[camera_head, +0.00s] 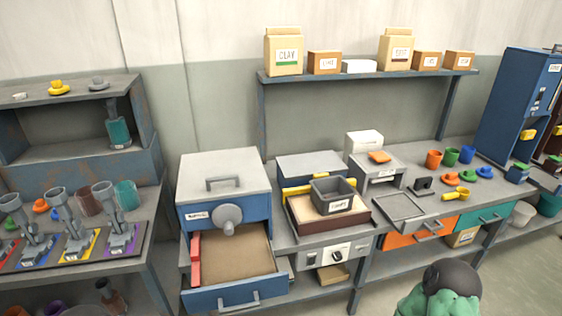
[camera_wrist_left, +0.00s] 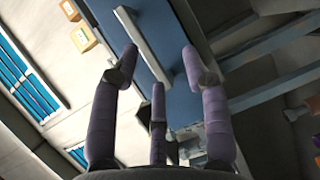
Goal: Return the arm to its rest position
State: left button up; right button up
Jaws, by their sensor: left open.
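My left gripper (camera_wrist_left: 160,66) shows only in the left wrist view, its dark purple fingers spread apart with nothing between them. Behind the fingers is a blue panel with a long pale bar handle (camera_wrist_left: 145,46); I cannot tell whether a finger touches it. In the head view neither gripper is visible. The blue cabinet (camera_head: 225,190) there has a grey lid and a round grey knob. Its drawer (camera_head: 235,295) is pulled out, with a brown floor and a red piece (camera_head: 195,262) at its left side.
A bench (camera_head: 345,235) with a dark grey box (camera_head: 333,195) and a grey tray (camera_head: 400,207) runs to the right. A side table (camera_head: 140,262) holds several grey lever tools. Open floor (camera_head: 520,270) lies at the lower right. A dark rounded form (camera_head: 452,277) shows at the bottom edge.

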pick_arm(q)
notch_tip(320, 180, down, 7)
jog(key=d+m+g, duration=0.1)
jog(key=m+g, duration=0.3)
jog(key=g, duration=0.1)
jog(key=s+d+f+m+g+h+p, duration=0.1)
jog(key=s+d+f+m+g, duration=0.3)
jog(key=s+f+m+g, duration=0.5)
jog(key=s+f+g+p, duration=0.1)
jog(key=s+f+g, duration=0.1)
jog(key=s, duration=0.1)
jog(key=shift+f+h, duration=0.3)
jog(key=shift+f, duration=0.05)
